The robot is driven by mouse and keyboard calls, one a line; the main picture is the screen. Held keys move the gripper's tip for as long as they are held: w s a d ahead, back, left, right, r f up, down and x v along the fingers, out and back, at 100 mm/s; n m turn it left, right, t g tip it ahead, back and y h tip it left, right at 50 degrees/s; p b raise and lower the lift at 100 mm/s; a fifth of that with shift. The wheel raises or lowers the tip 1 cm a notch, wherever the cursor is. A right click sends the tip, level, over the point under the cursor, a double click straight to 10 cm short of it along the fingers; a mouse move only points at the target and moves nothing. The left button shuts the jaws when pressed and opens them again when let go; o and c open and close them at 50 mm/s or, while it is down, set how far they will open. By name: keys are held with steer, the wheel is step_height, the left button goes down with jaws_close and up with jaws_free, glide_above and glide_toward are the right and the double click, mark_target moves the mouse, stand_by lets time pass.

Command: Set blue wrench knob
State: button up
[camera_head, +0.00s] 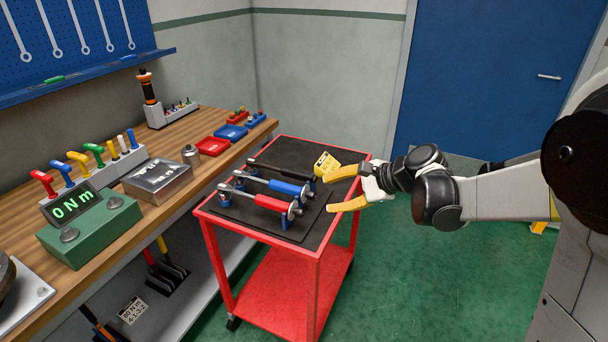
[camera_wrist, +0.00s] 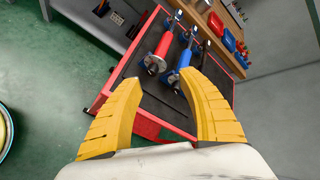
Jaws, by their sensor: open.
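The blue-handled wrench (camera_head: 288,187) lies on the black mat of the red cart, between a red-handled wrench (camera_head: 270,202) and a black-handled one (camera_head: 268,169). Its silver knob end (camera_head: 307,191) points right, towards my gripper (camera_head: 328,193). My gripper is open and empty, with yellow fingers spread to the right of the wrench ends, apart from them. In the wrist view the blue wrench (camera_wrist: 185,60) shows beyond the gap between the fingers (camera_wrist: 162,78), with its knob end (camera_wrist: 172,79) nearest. The markings on the knob are too small to read.
The red cart (camera_head: 312,248) stands beside a wooden workbench (camera_head: 205,165). On the bench are a green torque display (camera_head: 90,228) reading 0 Nm and a metal box (camera_head: 157,181). Green floor is free right of the cart.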

steer(key=w+d+f+m+t+y, duration=0.1)
steer(key=w+d+f+m+y, duration=0.15)
steer(key=w+f+m, duration=0.4)
steer(key=m+t+y, duration=0.1)
steer(key=m+y, duration=0.2)
steer(key=y, duration=0.2)
glide_toward(312, 196)
steer(key=shift+h, duration=0.25)
steer(key=b+x, duration=0.1)
steer(key=x, duration=0.5)
steer(key=f+b+x, duration=0.1)
steer(key=x, duration=0.2)
steer(key=shift+w+b, duration=0.3)
steer(key=shift+w, duration=0.2)
steer(key=shift+w+a+r, duration=0.15)
steer(key=shift+w+a, duration=0.15)
steer(key=shift+a, duration=0.1)
jaws_close()
